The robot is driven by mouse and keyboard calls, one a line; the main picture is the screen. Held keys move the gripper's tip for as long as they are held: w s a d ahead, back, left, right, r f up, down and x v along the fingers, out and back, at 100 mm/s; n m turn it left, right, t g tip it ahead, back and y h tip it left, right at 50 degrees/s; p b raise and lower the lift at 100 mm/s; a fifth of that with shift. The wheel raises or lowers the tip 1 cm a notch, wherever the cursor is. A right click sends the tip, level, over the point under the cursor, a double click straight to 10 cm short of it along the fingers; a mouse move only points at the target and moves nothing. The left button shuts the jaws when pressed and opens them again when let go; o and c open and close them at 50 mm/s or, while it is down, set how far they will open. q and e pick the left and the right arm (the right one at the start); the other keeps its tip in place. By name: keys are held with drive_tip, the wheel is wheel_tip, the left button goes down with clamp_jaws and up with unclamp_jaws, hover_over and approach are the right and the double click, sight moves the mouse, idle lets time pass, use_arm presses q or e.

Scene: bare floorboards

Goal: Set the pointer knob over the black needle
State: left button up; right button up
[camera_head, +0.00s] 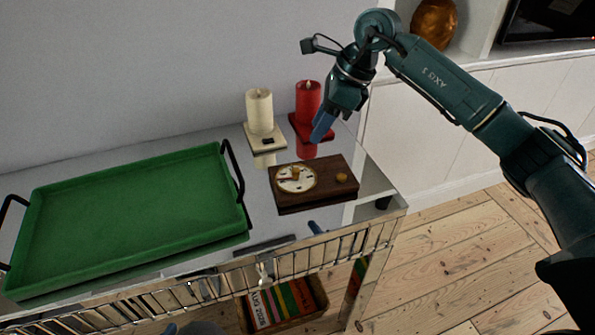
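A dark wooden box (313,193) lies on the shiny cart top. On its left part is a round cream dial (296,186) with dark marks and a small orange-brown piece at its centre. The black needle is too small to tell from the marks. A small round amber knob (342,178) sits on the box's right part. My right gripper (321,128), with blue fingers, hangs above and behind the box, in front of the red candle's base, apart from the box. Its fingers overlap in this view, so their opening is unclear. My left gripper does not clearly show.
A green tray (130,217) with dark handles fills the cart's left side. A cream candle (259,110) and a red candle (308,98) stand on square bases behind the box. A wire rail (250,277) runs along the front edge. Books sit in a crate below.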

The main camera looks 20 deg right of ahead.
sight(296, 169)
drive_tip(key=x, duration=0.8)
drive_tip(key=d+x, duration=0.1)
drive_tip(key=x, duration=0.3)
drive_tip(key=shift+w+a+f+p, duration=0.1)
drive_tip(key=shift+w+f+p, duration=0.2)
drive_tip(key=shift+f, duration=0.2)
drive_tip(key=shift+c, duration=0.2)
clamp_jaws()
